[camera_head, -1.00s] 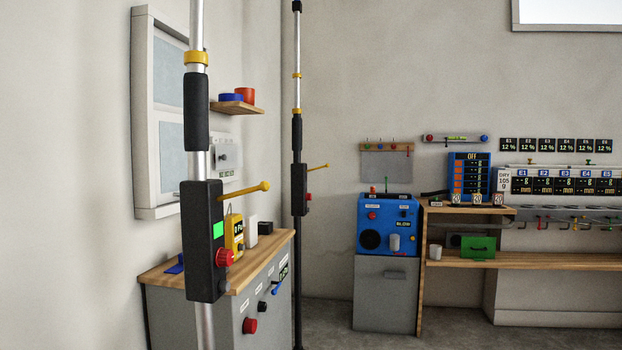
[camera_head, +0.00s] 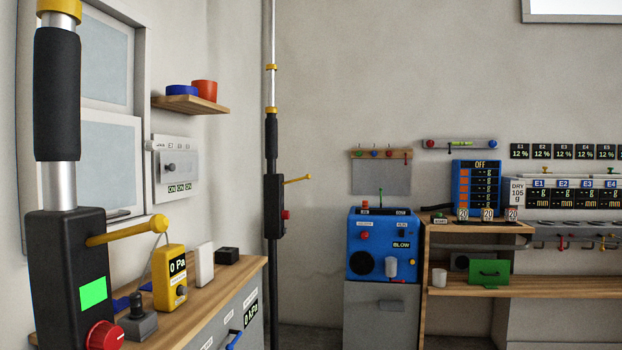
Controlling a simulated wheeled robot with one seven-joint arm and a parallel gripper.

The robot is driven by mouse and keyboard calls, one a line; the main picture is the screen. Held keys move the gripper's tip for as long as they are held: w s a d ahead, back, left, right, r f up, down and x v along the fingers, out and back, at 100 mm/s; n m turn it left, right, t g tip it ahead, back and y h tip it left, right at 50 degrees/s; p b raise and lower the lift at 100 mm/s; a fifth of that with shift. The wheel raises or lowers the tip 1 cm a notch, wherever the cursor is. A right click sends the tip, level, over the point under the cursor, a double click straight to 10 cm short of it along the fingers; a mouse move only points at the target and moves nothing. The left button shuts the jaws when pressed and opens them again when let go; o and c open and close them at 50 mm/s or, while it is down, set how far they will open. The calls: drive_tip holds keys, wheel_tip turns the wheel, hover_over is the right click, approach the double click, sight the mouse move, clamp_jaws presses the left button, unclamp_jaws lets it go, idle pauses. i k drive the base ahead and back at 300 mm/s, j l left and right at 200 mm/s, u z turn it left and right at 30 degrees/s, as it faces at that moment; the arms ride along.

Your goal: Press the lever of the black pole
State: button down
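Two poles with yellow levers stand here. The farther pole (camera_head: 274,265) stands upright in the corner, with a black lower shaft, a black control box (camera_head: 273,205), a red knob on its right side and a thin silver upper tube. Its yellow lever (camera_head: 297,179) sticks out to the right and tilts slightly up. The nearer pole (camera_head: 60,184) is at the far left, with a silver tube, a black grip and a black box (camera_head: 65,265) with a green screen and red knob. Its yellow lever (camera_head: 128,231) points right. My gripper is not in view.
A wood-topped grey cabinet (camera_head: 235,268) stands along the left wall, carrying a yellow gauge (camera_head: 171,279) reading 0 Pa. A blue machine (camera_head: 383,246) sits on a grey cabinet to the right of the farther pole. A wooden shelf unit (camera_head: 428,252) stands beyond it.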

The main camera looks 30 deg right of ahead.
sight(308, 176)
drive_tip(key=i+l, duration=1)
drive_tip(key=l, duration=0.25)
drive_tip(key=i+l, duration=0.5)
drive_tip(key=l, duration=0.1)
